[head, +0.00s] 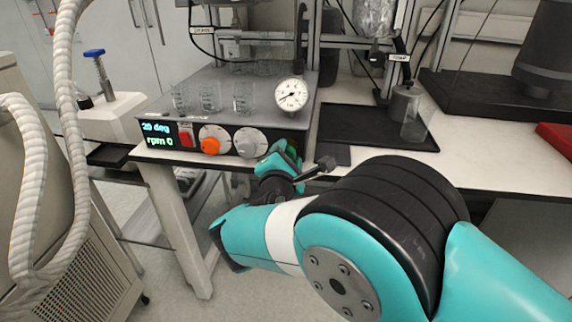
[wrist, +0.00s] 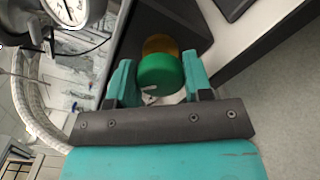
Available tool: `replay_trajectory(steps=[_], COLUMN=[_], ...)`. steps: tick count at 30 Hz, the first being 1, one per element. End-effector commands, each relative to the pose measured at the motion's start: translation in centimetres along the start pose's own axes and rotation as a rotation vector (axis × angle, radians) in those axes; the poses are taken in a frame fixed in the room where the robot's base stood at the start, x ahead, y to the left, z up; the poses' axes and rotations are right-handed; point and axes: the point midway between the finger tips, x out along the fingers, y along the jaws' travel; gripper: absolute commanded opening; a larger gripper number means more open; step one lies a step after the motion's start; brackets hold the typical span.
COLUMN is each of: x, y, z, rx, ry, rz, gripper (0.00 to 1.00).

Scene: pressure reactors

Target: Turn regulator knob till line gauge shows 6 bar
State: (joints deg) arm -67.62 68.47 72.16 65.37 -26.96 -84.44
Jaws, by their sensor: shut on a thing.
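The green regulator knob (wrist: 160,74) sits in front of a brass-yellow collar (wrist: 160,44) in the wrist view. My gripper (wrist: 158,82) has one finger on each side of the knob and is shut on it. In the head view my gripper (head: 284,160) is at the front right corner of the bench unit, and only a little green of the knob (head: 292,147) shows. The round white line gauge (head: 291,94) stands above it, its dark needle pointing left and slightly down. Its numbers are too small to read. The gauge is partly cut off in the wrist view (wrist: 72,8).
The grey unit (head: 225,100) carries glass beakers (head: 209,97), an orange knob (head: 210,145), a grey knob (head: 249,142) and a display reading "20 deg, rpm 0" (head: 156,134). A black tray (head: 350,120) lies right. A white hose (head: 62,150) hangs left.

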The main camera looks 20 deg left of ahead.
Motion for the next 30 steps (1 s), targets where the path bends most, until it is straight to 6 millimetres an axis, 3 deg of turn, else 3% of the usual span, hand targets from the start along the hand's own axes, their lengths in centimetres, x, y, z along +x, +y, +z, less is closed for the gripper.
replay_trajectory(steps=[30], x=[-0.03], y=[-0.53], z=[-0.44], rx=[0.967], ry=[0.001], rz=[0.002], gripper=[0.23])
